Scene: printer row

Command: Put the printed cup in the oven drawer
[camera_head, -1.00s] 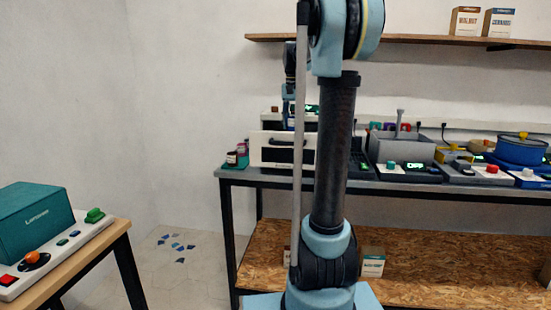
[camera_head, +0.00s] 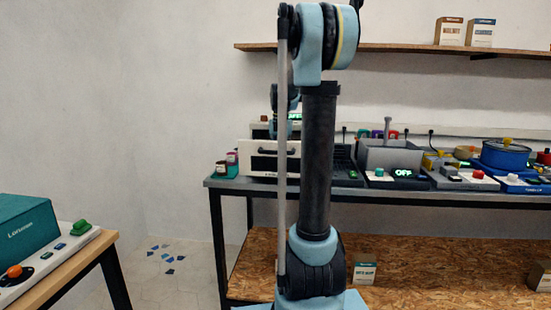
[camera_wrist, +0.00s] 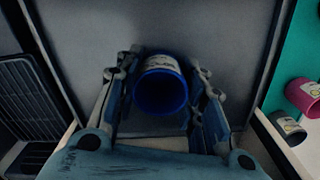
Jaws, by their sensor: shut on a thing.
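My gripper (camera_wrist: 160,88) is shut on a blue cup (camera_wrist: 160,92), with one finger on either side of it. The cup has a pale printed label, and its open mouth faces the wrist camera. In the wrist view, the cup is over the grey inside of the oven drawer (camera_wrist: 90,35), which looks open. I cannot tell whether the cup touches its floor. In the head view, the drawer's cream front (camera_head: 259,160) with a dark handle shows on the bench, partly behind my arm. The cup and fingertips are hidden there.
A black grille (camera_wrist: 25,95) lies left of the drawer in the wrist view. On a teal mat to its right are a magenta container (camera_wrist: 303,95) and a darker one (camera_wrist: 287,127). A grey machine (camera_head: 390,155) stands right of the oven on the bench.

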